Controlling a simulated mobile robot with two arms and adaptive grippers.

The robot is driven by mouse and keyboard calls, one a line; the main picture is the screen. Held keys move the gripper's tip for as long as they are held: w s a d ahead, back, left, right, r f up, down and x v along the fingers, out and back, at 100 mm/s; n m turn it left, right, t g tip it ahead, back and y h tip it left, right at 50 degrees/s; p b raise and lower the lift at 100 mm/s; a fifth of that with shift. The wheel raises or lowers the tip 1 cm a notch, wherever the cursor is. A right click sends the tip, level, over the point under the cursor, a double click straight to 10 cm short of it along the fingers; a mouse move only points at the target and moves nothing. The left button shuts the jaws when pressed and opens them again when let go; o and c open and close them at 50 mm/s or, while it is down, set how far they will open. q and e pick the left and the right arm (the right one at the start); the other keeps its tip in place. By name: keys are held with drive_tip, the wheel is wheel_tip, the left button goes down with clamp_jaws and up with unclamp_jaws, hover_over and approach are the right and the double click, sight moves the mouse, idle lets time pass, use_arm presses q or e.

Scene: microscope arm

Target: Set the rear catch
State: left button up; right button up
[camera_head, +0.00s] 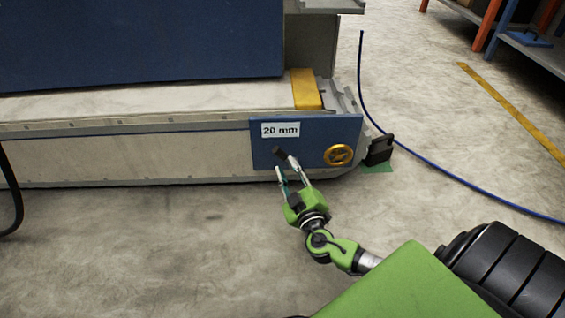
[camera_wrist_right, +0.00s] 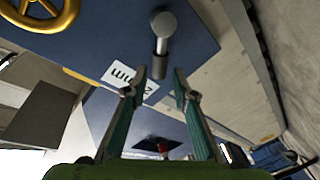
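A blue panel (camera_head: 306,128) on the side of the machine base bears a "20 mm" label (camera_head: 280,130). A small catch-like handle with a dark grip (camera_head: 279,152) stands out from its lower part; I cannot be sure it is the rear catch. In the right wrist view it has a grey round head (camera_wrist_right: 163,22) and a dark cylinder end. My right gripper (camera_head: 287,170) is at the panel's lower edge. In the wrist view its fingers (camera_wrist_right: 160,76) are apart, with the dark end just ahead of the gap, no clear contact. My left gripper is not in view.
A gold handwheel (camera_head: 338,155) sits on the panel right of the gripper. A black block (camera_head: 380,149) stands beside the panel's right end. A blue cable (camera_head: 450,178) runs over the floor. The floor in front (camera_head: 140,250) is clear.

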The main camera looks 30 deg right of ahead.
sight(282, 157)
drive_tip(key=shift+b+x, duration=0.7)
drive_tip(key=shift+x, duration=1.9)
clamp_jaws()
